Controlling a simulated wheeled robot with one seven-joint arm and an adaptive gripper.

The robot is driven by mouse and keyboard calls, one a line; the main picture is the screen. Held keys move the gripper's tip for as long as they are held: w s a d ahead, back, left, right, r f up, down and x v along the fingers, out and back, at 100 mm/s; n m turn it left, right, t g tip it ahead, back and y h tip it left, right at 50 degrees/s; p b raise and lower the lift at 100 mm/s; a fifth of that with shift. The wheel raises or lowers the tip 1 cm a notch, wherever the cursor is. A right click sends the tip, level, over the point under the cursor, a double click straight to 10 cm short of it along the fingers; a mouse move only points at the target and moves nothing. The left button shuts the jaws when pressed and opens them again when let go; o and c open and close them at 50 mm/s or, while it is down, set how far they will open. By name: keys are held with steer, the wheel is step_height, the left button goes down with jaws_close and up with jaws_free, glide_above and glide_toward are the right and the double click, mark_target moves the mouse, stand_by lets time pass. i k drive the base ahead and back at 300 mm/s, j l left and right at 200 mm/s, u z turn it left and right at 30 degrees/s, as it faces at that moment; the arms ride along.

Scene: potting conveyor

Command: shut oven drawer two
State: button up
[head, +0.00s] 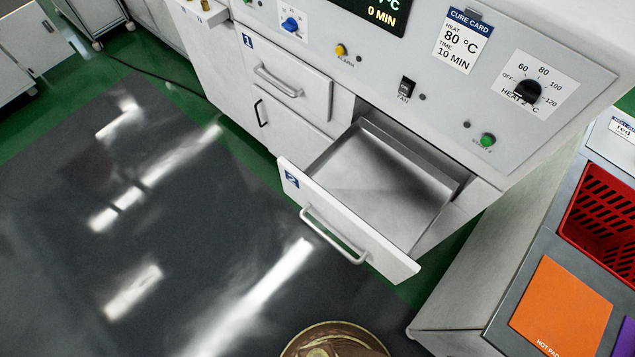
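Oven drawer two (345,241) is pulled well out from the white oven cabinet (229,65). Its front carries a blue number label at the left and a pale bar handle (333,236). The metal tray inside the drawer (384,187) looks empty. Drawer one (286,82), above and to the left, is shut. My gripper is not in view in the head view. A round brownish-gold part shows at the bottom edge, and I cannot tell what it is.
The control panel (410,60) with knobs and a cure card is above the drawer. A bench at the right holds an orange hot pad (561,308) and a red basket (604,222), close to the drawer's right side. The dark floor (150,230) at left is clear.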

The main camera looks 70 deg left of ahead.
mark_target(380, 197)
steer(key=u, duration=2.6)
